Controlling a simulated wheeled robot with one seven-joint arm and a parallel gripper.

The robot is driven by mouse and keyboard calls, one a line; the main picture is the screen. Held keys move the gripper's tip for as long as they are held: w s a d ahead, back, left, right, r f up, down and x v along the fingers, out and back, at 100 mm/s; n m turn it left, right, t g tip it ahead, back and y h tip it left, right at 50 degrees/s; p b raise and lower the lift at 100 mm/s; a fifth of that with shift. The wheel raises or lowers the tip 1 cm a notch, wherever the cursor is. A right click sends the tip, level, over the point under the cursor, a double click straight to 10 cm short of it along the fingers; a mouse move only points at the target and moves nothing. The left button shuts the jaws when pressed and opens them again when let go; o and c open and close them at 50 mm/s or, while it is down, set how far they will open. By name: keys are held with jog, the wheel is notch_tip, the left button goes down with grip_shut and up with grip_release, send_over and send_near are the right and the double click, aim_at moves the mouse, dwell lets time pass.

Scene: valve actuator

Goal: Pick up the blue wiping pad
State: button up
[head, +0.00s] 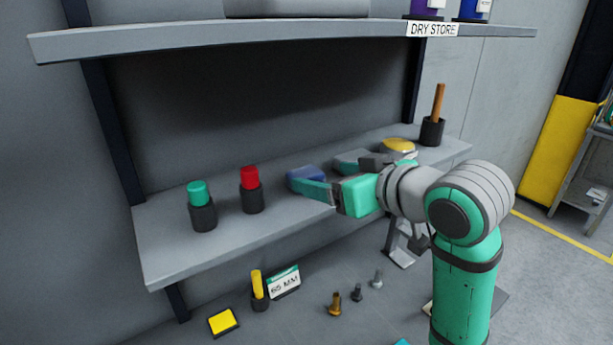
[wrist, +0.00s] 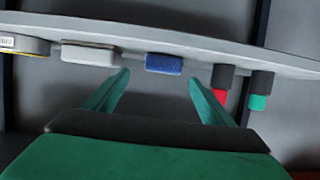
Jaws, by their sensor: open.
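The blue wiping pad (head: 306,175) lies on the middle shelf. In the wrist view the blue pad (wrist: 164,64) shows as a small textured block ahead of the gap between my fingers. My gripper (head: 325,176) is open at the shelf, its green fingers apart. In the head view one finger overlaps the front of the pad and hides part of it. In the wrist view my gripper (wrist: 163,95) has nothing between its fingers, and the pad is a little beyond the fingertips. I cannot tell whether a finger touches the pad.
A red-topped holder (head: 250,190) and a green-topped holder (head: 201,206) stand left of the pad. A light grey block (wrist: 91,54) is close beside it. A yellow round item (head: 398,146) and a cup with a wooden handle (head: 433,130) stand farther right. An upper shelf (head: 230,37) overhangs.

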aim_at(306, 172)
jog(key=shift+x, duration=1.45)
jog(key=shift+w+a, duration=0.15)
jog(key=shift+a, duration=0.2)
jog(key=shift+x, duration=1.9)
jog(key=c, duration=1.2)
jog(key=shift+r, duration=0.1)
jog(key=shift+c, duration=0.2)
